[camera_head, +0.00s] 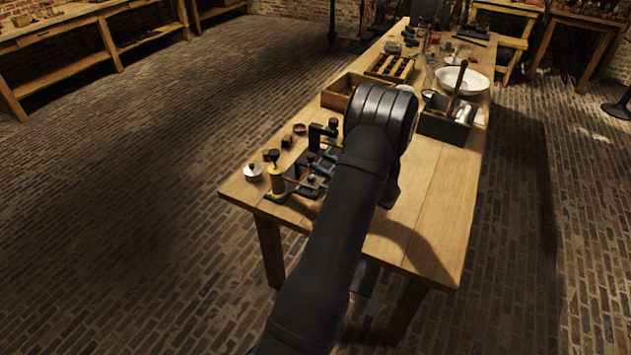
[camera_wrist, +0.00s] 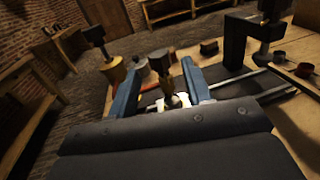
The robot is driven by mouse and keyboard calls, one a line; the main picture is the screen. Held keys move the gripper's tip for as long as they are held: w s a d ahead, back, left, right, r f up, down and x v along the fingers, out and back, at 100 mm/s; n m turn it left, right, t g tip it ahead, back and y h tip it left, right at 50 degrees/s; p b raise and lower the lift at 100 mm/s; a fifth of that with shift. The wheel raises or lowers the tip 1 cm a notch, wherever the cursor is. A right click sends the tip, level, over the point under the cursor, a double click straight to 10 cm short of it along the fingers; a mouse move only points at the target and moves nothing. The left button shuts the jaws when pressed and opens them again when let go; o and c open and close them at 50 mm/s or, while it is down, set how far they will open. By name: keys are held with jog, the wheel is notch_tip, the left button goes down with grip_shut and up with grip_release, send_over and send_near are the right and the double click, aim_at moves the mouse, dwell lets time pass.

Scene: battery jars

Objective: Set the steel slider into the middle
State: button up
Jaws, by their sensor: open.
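My gripper (camera_wrist: 161,68) is open, its two blue fingers apart at the near-left end of the wooden table. It also shows in the head view (camera_head: 325,165), partly hidden by my arm. In the wrist view a small dark upright post with a brownish knob (camera_wrist: 167,86) stands between the fingers, with a bright pale patch at its foot. I cannot tell whether the fingers touch it. Bright steel rods (camera_wrist: 238,84) run to the right of the fingers. I cannot tell for certain which piece is the steel slider.
A yellow cylinder with a black knob (camera_head: 276,180) stands at the left, near a small pale lidded pot (camera_head: 253,172). A black clamp-like frame (camera_wrist: 236,45) rises to the right in the wrist view. A grey open box (camera_head: 446,124) stands farther back. The table's near-right part is clear.

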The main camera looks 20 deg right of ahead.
jog(key=shift+o, duration=0.2)
jog(key=shift+s+a+n+g, duration=0.1)
jog(key=shift+a+n+g, duration=0.15)
jog(key=shift+n+g, duration=0.6)
notch_tip(320, 180, up, 12)
jog(key=n+g+h, duration=1)
jog(key=n+g, duration=0.3)
jog(key=n, duration=0.3)
send_over(319, 180)
jog(key=s+d, duration=0.3)
jog(key=s, duration=0.2)
notch_tip(319, 180, down, 17)
jog(key=shift+r, duration=0.2)
jog(key=shift+d, duration=0.1)
grip_shut()
